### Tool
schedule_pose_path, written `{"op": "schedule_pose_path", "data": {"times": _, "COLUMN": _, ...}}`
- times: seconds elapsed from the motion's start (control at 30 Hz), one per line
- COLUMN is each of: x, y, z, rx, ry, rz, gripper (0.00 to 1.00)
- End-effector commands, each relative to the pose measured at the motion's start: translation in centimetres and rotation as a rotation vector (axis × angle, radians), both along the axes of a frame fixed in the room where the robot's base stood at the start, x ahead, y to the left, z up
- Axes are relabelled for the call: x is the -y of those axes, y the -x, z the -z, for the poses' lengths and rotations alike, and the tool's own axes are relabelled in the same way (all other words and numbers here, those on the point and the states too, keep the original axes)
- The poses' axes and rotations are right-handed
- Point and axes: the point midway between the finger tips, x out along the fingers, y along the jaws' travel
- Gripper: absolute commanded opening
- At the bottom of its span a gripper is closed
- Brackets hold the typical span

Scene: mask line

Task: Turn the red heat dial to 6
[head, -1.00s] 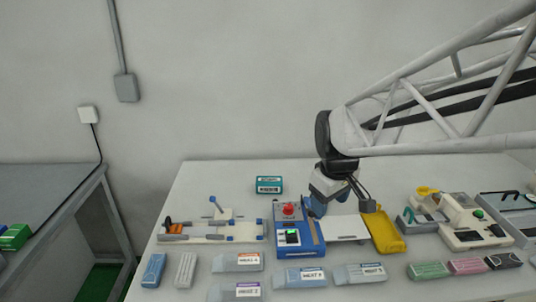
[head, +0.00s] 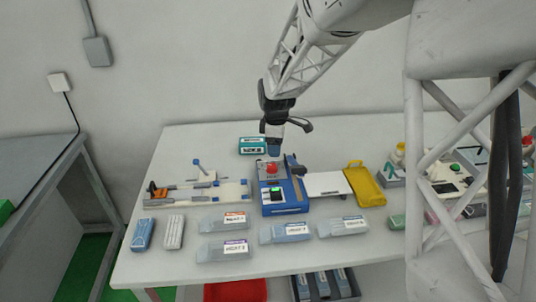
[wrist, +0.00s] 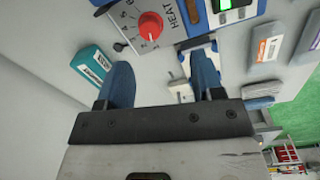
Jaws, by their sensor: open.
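The red heat dial (wrist: 150,26) sits on a grey panel marked HEAT with numbers around it in the wrist view. It also shows as a red knob (head: 271,169) on the blue machine (head: 285,199) in the head view. The dial's exact setting is too small to tell. My gripper (wrist: 160,78) is open and empty, its two blue fingers spread apart. The dial lies beyond the fingertips in the wrist view, apart from them. In the head view my gripper (head: 273,150) is above and just behind the dial.
A green display (head: 276,190) is on the machine's front. A teal box (head: 252,145) stands behind it. A fixture with a blue lever (head: 200,165) is at left, a white plate (head: 325,185) and yellow tray (head: 364,186) at right. Labelled clear packs (head: 286,233) lie in front.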

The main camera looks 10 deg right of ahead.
Motion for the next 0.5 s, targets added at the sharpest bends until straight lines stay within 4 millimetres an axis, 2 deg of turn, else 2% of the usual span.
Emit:
{"op": "schedule_pose_path", "data": {"times": 0.1, "x": -0.5, "y": -1.4, "z": 1.3, "rx": -0.008, "ry": 0.003, "rz": -0.051, "gripper": 0.61}}
{"op": "schedule_pose_path", "data": {"times": 0.2, "x": -0.7, "y": -2.0, "z": 1.8, "rx": -0.010, "ry": 0.004, "rz": -0.076, "gripper": 0.61}}
{"op": "schedule_pose_path", "data": {"times": 0.5, "x": -0.7, "y": -2.2, "z": 2.0, "rx": -0.011, "ry": 0.004, "rz": -0.087, "gripper": 0.61}}
